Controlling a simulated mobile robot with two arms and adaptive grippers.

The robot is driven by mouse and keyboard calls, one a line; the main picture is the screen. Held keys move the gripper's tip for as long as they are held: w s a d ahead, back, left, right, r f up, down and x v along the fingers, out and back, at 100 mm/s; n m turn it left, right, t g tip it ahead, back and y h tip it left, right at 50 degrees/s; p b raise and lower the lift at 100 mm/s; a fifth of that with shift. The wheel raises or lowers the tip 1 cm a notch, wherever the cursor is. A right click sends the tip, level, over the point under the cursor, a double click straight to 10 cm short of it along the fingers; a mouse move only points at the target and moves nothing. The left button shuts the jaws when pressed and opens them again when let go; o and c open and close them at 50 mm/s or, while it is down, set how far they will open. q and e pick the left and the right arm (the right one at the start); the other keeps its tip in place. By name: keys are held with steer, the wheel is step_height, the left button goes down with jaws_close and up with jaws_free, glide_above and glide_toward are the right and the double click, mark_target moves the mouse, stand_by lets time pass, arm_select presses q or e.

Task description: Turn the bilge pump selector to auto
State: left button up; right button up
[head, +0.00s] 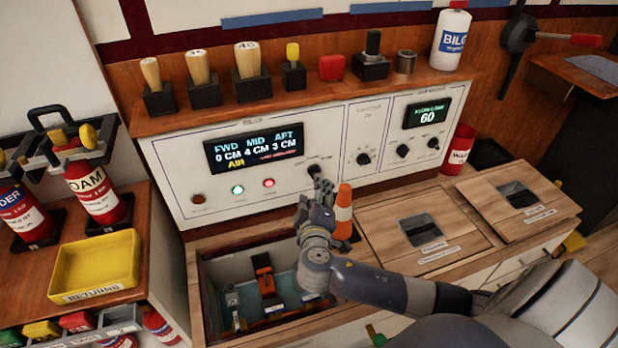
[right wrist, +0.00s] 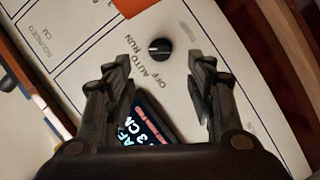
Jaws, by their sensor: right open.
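The bilge pump selector is a small round black knob (right wrist: 159,49) on the white panel, with OFF, AUTO and RUN printed beside it. A pale mark shows on the knob's left side in the right wrist view; I cannot tell surely which word it points at. In the head view the knob (head: 313,170) is just above my right gripper (head: 325,188), partly crowded by it. My right gripper also shows in the right wrist view (right wrist: 160,88), open and empty. Its fingers lie either side of the knob's line, with the knob beyond the fingertips, apart from them. My left gripper is not in view.
A display (head: 255,147) reads FWD, MID and AFT levels, with indicator lights (head: 238,189) below. An open bin (head: 205,300) lies below. Other knobs (head: 363,158) sit to the right. Stamps (head: 247,62) line the shelf.

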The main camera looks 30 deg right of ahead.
mark_target(315, 172)
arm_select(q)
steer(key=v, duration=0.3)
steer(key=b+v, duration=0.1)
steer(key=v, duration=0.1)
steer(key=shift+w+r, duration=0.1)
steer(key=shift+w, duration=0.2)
arm_select(e)
steer(key=x, duration=0.8)
steer(key=shift+w, duration=0.15)
steer(key=shift+d, duration=0.15)
steer(key=c, duration=1.1)
